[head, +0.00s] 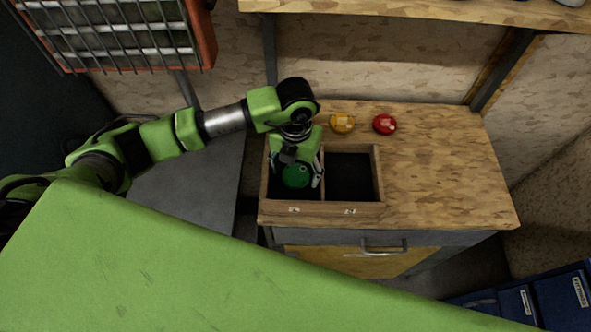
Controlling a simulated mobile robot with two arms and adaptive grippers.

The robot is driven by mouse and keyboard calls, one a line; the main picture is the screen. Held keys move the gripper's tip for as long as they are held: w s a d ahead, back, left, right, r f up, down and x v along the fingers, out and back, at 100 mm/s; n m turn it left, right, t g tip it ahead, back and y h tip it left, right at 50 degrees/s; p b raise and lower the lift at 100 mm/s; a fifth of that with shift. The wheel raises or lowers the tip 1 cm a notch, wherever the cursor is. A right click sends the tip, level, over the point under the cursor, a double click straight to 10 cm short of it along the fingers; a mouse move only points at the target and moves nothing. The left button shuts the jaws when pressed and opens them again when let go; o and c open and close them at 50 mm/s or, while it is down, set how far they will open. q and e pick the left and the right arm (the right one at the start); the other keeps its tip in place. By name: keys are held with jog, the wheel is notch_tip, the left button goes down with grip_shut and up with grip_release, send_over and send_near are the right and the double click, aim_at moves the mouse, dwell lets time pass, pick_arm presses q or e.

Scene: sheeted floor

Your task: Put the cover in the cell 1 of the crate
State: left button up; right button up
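A wooden crate (379,178) with two dark cells stands on the bench, a small mark on its front rim below each cell. The marks are too small to read surely. A round green cover (295,176) is in the left cell. My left gripper (296,178) points down over that cell, with its fingers spread on either side of the cover. A small gap seems to show between the fingers and the cover. The gripper's body hides the back of the left cell. The right cell is empty. My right gripper is not in view.
A yellow round piece (342,123) and a red round piece (385,124) lie behind the crate. The wooden bench top (447,170) is clear to the right. A shelf (430,10) hangs above the back, and blue bins (555,298) stand at lower right.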

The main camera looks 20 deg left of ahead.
aim_at(296, 176)
pick_arm(q)
jog(key=shift+r, duration=0.2)
jog(key=shift+w+r, duration=0.1)
jog(key=shift+r, duration=0.2)
notch_tip(296, 176, up, 11)
jog(key=b, duration=0.3)
jog(key=shift+r, duration=0.2)
jog(key=shift+f, duration=0.1)
